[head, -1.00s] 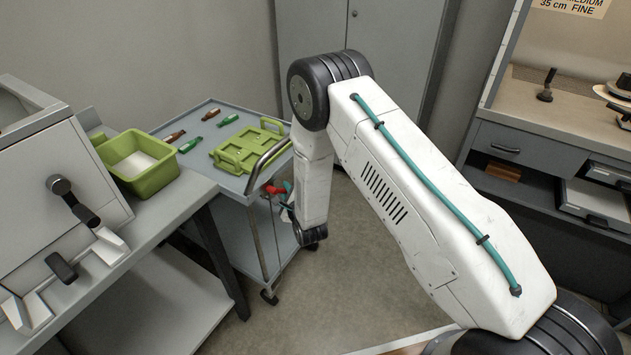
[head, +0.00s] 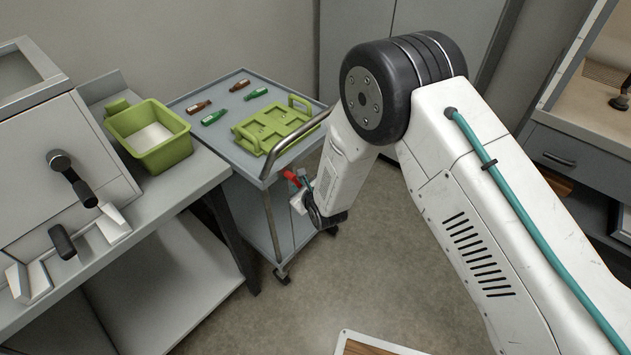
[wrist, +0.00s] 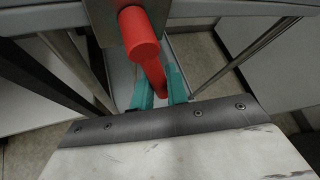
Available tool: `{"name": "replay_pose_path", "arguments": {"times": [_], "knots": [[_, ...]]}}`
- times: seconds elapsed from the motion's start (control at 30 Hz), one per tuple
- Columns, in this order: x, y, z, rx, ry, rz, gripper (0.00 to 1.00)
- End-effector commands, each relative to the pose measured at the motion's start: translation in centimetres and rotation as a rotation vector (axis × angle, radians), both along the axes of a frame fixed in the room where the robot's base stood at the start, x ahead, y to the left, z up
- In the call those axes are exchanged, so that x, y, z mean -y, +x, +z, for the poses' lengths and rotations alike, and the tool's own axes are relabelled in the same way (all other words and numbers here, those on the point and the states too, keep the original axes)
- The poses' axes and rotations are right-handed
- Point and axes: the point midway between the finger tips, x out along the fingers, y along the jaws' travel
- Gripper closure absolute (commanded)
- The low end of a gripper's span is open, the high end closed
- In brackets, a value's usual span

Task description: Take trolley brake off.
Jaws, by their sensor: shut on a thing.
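The grey trolley (head: 226,142) stands against the wall beside the bench, its bent rail handle (head: 290,142) facing my arm. A red brake lever (head: 291,177) sticks out below the handle. In the wrist view the red lever (wrist: 139,36) has a thick rounded end and runs down between the teal fingers of my gripper (wrist: 160,88). The fingers are shut on its narrower part. In the head view my gripper (head: 304,184) is small and partly hidden by my own wrist.
On the trolley lie a green tray (head: 268,128) and several small bottles (head: 213,117). The bench (head: 185,185) at left holds a green bin (head: 150,140) and a grey machine (head: 62,180). Bare floor (head: 235,315) lies in front of the trolley. Drawers (head: 560,160) stand at right.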

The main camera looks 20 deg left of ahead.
Motion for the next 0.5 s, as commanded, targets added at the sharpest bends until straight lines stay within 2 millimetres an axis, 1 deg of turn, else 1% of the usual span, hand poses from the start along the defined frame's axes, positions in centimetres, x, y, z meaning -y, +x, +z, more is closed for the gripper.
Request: {"name": "replay_pose_path", "arguments": {"times": [0.1, 0.43, 0.47, 0.5], "knots": [[-0.41, -0.03, 0.08, -0.006, 0.008, 0.000, 1.00], [-0.39, 0.04, 0.13, -0.006, 0.009, 0.000, 1.00], [-0.39, 0.04, 0.13, -0.006, 0.009, 0.000, 0.79], [-0.38, 0.05, 0.14, -0.006, 0.009, 0.000, 0.68]]}}
